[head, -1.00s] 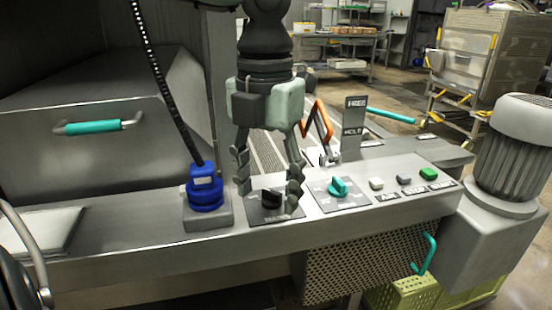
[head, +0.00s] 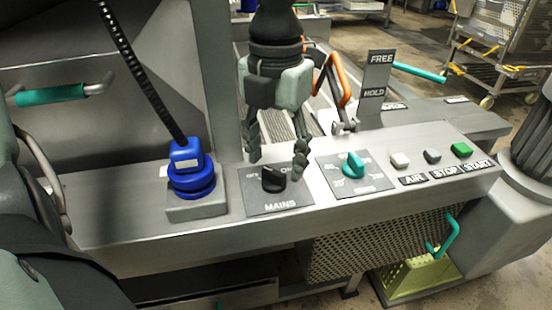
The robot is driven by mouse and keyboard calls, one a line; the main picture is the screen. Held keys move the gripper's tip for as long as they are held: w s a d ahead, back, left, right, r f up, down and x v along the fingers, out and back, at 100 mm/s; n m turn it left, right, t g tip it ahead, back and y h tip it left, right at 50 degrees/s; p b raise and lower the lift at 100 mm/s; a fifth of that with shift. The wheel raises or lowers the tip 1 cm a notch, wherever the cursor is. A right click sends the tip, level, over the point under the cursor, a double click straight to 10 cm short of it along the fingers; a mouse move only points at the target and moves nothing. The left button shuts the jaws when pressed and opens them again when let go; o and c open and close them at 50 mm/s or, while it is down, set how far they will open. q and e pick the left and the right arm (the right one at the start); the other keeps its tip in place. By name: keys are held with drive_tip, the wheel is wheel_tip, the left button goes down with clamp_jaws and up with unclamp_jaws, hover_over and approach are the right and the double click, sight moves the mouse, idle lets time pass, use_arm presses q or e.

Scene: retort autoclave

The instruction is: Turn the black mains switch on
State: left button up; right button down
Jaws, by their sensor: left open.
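The black mains switch (head: 272,179) is a rotary knob on a dark plate marked MAINS (head: 281,207), on the grey console ledge. OFF and ON marks show on the plate behind the knob. I cannot tell for certain which mark the knob points at. My left gripper (head: 277,160) points down, open and empty, with its fingertips just behind and above the knob, one to either side of it. It appears clear of the knob. My right gripper is not in view.
A blue plug with a black cable (head: 188,178) stands left of the switch. A teal dial (head: 353,165) is to the right, then AIR, STOP and green START (head: 461,149) buttons. A FREE/HOLD sign (head: 377,75) and an orange-handled lever (head: 341,78) stand behind.

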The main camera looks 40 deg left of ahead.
use_arm(q)
drive_tip(key=shift+f, duration=0.75)
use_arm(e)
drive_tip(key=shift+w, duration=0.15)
use_arm(q)
drive_tip(key=c, duration=1.2)
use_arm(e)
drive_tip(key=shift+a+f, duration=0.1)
